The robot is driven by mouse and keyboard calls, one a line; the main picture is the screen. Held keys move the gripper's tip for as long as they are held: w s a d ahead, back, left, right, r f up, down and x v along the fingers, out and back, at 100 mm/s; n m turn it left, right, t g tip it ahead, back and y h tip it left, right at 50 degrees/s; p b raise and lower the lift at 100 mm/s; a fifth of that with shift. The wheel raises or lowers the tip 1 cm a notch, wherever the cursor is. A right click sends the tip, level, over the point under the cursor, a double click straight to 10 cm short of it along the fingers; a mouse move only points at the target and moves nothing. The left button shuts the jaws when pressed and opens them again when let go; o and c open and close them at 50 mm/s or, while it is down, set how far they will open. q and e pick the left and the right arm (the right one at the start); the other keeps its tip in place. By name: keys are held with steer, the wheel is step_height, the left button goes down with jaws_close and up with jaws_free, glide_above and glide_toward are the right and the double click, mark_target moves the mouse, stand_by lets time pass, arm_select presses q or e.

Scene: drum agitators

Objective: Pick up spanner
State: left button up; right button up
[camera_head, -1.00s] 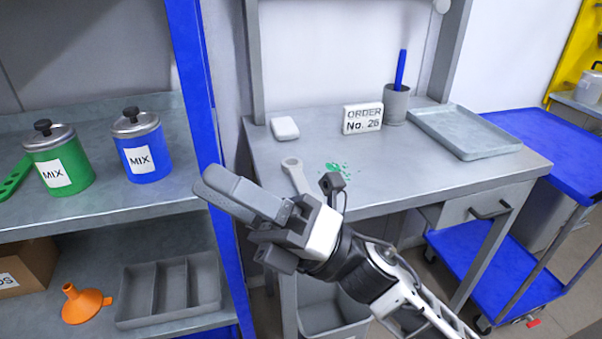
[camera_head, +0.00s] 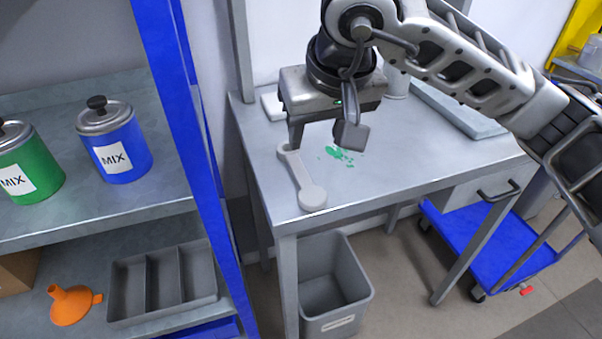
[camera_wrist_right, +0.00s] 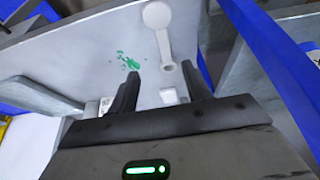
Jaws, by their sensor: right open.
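The grey spanner (camera_head: 301,178) lies flat on the grey worktable (camera_head: 410,172), near its left front corner. Its larger round end is by the front edge; its far end is partly behind a finger of my right gripper (camera_head: 297,142). This gripper points down over the spanner's far end, open and empty. In the right wrist view the spanner (camera_wrist_right: 162,42) shows between the lines of the two open fingers (camera_wrist_right: 160,69). I cannot tell the exact height left between fingertips and table. My left gripper is out of view.
A blue shelf post (camera_head: 183,105) stands left of the table. A grey tray (camera_head: 462,108) is at the back right. A grey bin (camera_head: 335,285) stands below the front edge.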

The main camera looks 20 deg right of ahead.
glide_above(302, 175)
steer(key=s, duration=0.3)
steer(key=f, duration=0.6)
steer(key=shift+w+d, duration=0.25)
steer(key=shift+d, duration=0.1)
steer(key=x, duration=0.1)
steer(key=p+x, duration=0.1)
steer(key=x, duration=0.2)
steer(key=shift+s+a+f, duration=0.15)
steer(key=shift+a, duration=0.2)
steer(key=shift+w+f, duration=0.25)
steer(key=shift+f, duration=0.3)
jaws_close()
